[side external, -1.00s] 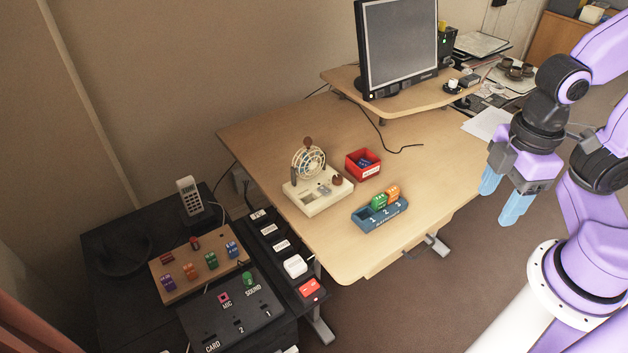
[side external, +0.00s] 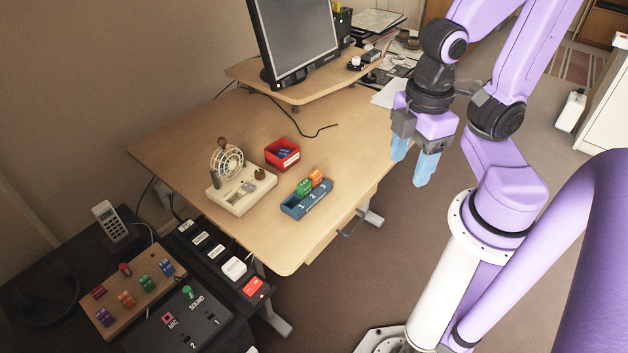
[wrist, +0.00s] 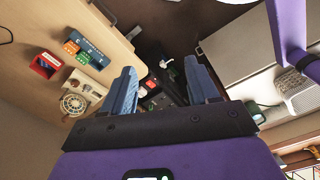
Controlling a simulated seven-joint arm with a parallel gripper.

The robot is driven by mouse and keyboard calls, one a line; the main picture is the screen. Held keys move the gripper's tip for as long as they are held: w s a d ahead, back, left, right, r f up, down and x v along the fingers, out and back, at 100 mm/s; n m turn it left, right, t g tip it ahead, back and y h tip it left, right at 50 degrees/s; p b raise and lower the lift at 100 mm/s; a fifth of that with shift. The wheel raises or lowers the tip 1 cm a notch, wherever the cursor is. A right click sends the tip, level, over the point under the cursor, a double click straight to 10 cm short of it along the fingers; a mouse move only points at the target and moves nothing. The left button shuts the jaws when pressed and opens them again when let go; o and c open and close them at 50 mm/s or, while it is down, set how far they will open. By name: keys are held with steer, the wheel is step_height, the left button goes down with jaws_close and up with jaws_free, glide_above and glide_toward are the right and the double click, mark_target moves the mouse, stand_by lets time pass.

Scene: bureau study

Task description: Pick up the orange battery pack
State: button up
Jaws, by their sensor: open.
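An orange battery pack (side external: 317,177) sits in the far-right part of a blue tray (side external: 293,210) marked with numbers, on the desk. A green pack (side external: 304,186) stands beside it in the same tray. In the wrist view the orange pack (wrist: 71,47) and green pack (wrist: 83,57) show at upper left, in the tray (wrist: 93,50). My gripper (side external: 413,164) is open and empty, with blue fingers pointing down, to the right of the tray and apart from it. Its fingers also show in the wrist view (wrist: 160,78).
A red box (side external: 282,162) with blue items and a cream device with a wheel (side external: 240,192) stand near the tray. A monitor (side external: 293,40) stands on a raised shelf behind. A wooden board (side external: 135,290) holds several coloured blocks, one orange (side external: 127,300). The desk's front right is clear.

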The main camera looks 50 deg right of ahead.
steer(key=shift+c, duration=0.4)
steer(key=n, duration=0.5)
glide_above(315, 173)
steer(key=f, duration=2.3)
steer(key=shift+a+f, duration=0.2)
steer(key=shift+a, duration=0.05)
steer(key=shift+d+f, duration=0.2)
steer(key=shift+f, duration=2.45)
steer(key=c, duration=0.9)
